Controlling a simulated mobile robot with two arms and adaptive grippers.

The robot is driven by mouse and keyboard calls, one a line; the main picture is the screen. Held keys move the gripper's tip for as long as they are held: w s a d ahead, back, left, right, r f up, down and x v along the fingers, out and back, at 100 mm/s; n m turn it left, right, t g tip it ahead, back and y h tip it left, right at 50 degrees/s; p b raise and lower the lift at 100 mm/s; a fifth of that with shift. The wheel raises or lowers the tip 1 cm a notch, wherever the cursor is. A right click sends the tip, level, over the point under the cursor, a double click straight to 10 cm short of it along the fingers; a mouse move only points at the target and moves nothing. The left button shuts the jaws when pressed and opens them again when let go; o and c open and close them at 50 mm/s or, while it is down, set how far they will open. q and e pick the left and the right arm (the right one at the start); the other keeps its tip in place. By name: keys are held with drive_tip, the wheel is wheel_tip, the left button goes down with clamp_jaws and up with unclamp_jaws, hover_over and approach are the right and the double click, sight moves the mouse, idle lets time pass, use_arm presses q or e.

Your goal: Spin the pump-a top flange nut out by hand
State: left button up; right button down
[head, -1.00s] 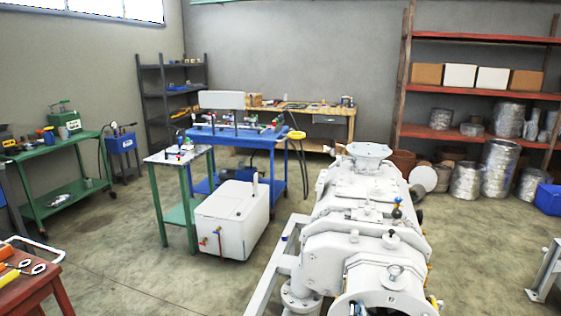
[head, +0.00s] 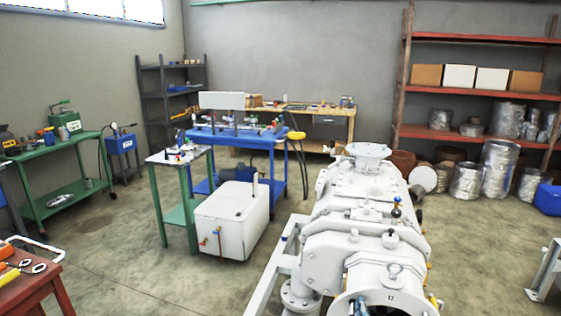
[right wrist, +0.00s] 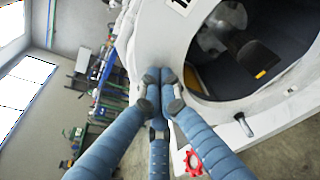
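The large white pump (head: 365,215) lies in the right half of the head view, with a round flange (head: 368,151) on top at its far end. Its near end has a round dark opening, cut by the bottom edge. In the right wrist view my right gripper (right wrist: 159,78) has its blue fingers drawn together, tips touching, in front of the white casing (right wrist: 180,30) beside the round opening (right wrist: 235,50). I see no nut between the fingers, and I cannot pick out the flange nut in either view. My left gripper is not in view.
A grey handle (right wrist: 243,125) and a red handwheel (right wrist: 193,163) stand near the right gripper's fingers. A white tank (head: 232,215) is left of the pump, and a red table (head: 30,285) with tools is at the lower left. Floor between them is clear.

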drive_tip(key=shift+w+a+r+p, duration=0.3)
drive_tip(key=shift+a+r+p, duration=0.35)
drive_tip(key=shift+a+r, duration=0.15)
drive_tip(key=shift+w+a+f, duration=0.2)
drive_tip(key=shift+a+f, duration=0.05)
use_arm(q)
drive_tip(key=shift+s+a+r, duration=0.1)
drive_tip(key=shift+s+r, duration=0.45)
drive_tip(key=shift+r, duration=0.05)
use_arm(e)
drive_tip(key=shift+f, duration=0.1)
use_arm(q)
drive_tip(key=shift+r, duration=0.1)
use_arm(e)
drive_tip(key=shift+s, duration=0.1)
drive_tip(key=shift+d+r+p, duration=0.1)
drive_tip(key=shift+r+p, duration=0.3)
drive_tip(key=shift+p, duration=0.15)
use_arm(q)
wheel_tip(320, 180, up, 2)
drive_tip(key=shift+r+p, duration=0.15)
drive_tip(key=shift+p, duration=0.65)
use_arm(e)
drive_tip(key=f+v, duration=0.1)
drive_tip(key=v, duration=0.4)
drive_tip(key=shift+s+a, duration=0.4)
drive_tip(key=shift+s, duration=0.1)
